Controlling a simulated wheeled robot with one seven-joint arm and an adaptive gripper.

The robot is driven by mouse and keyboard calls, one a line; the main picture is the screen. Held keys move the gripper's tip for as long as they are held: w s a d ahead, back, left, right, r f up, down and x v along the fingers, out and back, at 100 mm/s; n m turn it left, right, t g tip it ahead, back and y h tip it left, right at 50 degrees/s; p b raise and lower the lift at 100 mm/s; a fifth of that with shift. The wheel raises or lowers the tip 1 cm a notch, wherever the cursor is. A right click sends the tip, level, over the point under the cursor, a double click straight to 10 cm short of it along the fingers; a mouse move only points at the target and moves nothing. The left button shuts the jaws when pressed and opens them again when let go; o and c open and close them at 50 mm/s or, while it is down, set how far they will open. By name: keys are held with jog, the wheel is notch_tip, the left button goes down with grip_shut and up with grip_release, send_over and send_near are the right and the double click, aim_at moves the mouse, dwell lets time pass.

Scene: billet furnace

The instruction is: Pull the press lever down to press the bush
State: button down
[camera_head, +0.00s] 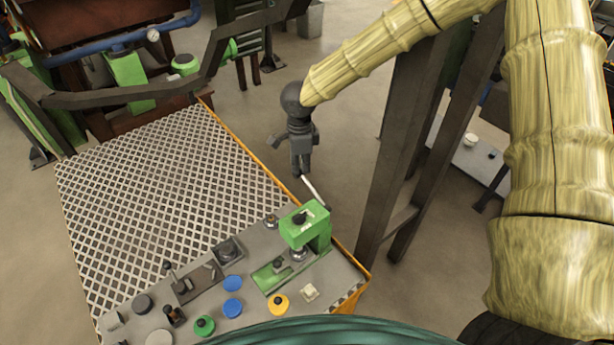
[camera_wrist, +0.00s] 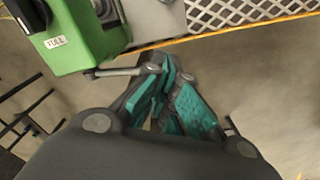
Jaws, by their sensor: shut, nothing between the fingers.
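The green press (camera_head: 306,226) stands at the near right of the workbench, and it also shows with a label at the top left of the wrist view (camera_wrist: 75,35). Its pale press lever (camera_head: 313,188) sticks out from the head, angled up and left; in the wrist view the lever (camera_wrist: 117,72) runs to my fingertips. My gripper (camera_head: 301,172) is shut, pointing down at the lever's outer end, its teal finger pads (camera_wrist: 172,82) together. I cannot tell whether the fingers touch the lever. A silver piece (camera_head: 298,254) sits under the press head; I cannot tell if it is the bush.
The workbench (camera_head: 175,185) has a perforated top with a yellow edge. Blue caps (camera_head: 232,284), a yellow cap (camera_head: 278,304), a green cap (camera_head: 204,326) and small fixtures lie near the press. A dark steel frame (camera_head: 405,140) stands right of the bench. Floor beside my gripper is open.

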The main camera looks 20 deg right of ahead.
aim_at(301, 172)
jog(key=shift+w+d+f+p, duration=0.15)
jog(key=shift+f+p, duration=0.15)
jog(key=shift+f, duration=0.15)
jog(key=shift+w+f+p, duration=0.1)
jog(key=shift+f+p, duration=0.15)
jog(key=shift+f, duration=0.2)
dwell(0.6)
jog(key=shift+w+f+p, duration=0.15)
jog(key=shift+f+p, duration=0.35)
jog(key=shift+f, duration=0.4)
dwell(1.0)
jog(key=r+p, duration=0.2)
jog(key=r, duration=0.1)
jog(key=shift+w+r+p, duration=0.2)
jog(key=shift+w+p, duration=0.05)
jog(key=shift+p, duration=0.15)
jog(key=r, duration=0.2)
jog(key=w+r+p, duration=0.1)
jog(key=r, duration=0.1)
jog(key=shift+a, duration=0.2)
jog(key=shift+f, duration=0.15)
